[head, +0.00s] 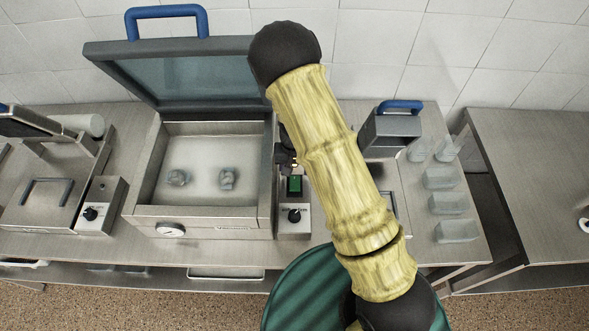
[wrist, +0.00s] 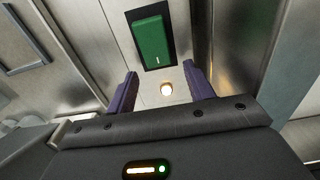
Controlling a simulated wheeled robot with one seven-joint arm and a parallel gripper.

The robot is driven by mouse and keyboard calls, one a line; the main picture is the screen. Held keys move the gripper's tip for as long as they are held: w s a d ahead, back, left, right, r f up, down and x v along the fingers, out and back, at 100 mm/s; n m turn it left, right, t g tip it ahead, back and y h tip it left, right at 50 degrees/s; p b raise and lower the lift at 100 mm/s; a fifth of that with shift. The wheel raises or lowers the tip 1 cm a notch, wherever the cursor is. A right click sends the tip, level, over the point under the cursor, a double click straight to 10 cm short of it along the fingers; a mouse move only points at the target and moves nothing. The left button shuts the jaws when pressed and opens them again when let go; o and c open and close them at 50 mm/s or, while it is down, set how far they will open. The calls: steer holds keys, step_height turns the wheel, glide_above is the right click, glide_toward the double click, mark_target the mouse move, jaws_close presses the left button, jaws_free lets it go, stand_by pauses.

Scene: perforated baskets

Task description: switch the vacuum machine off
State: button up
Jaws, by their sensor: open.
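The vacuum machine (head: 205,222) stands on the steel bench left of my arm in the head view, its blue-handled lid (head: 165,68) raised. Its green switch (head: 295,186) is on the panel at the machine's right side. In the wrist view the green rocker switch (wrist: 151,42) sits in a black frame just beyond my fingertips, with a lit lamp (wrist: 166,89) below it. My gripper (wrist: 161,74) is open and empty, its two fingers apart and facing the panel. I cannot tell whether it touches the panel. In the head view my arm mostly hides the gripper.
A black dial (head: 294,215) is on the panel in front of the switch. Two grey lumps (head: 227,179) lie in the machine's chamber. Another machine (head: 45,190) stands left. A blue-handled box (head: 392,132) and clear containers (head: 447,203) stand right.

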steer(key=shift+f, duration=0.9)
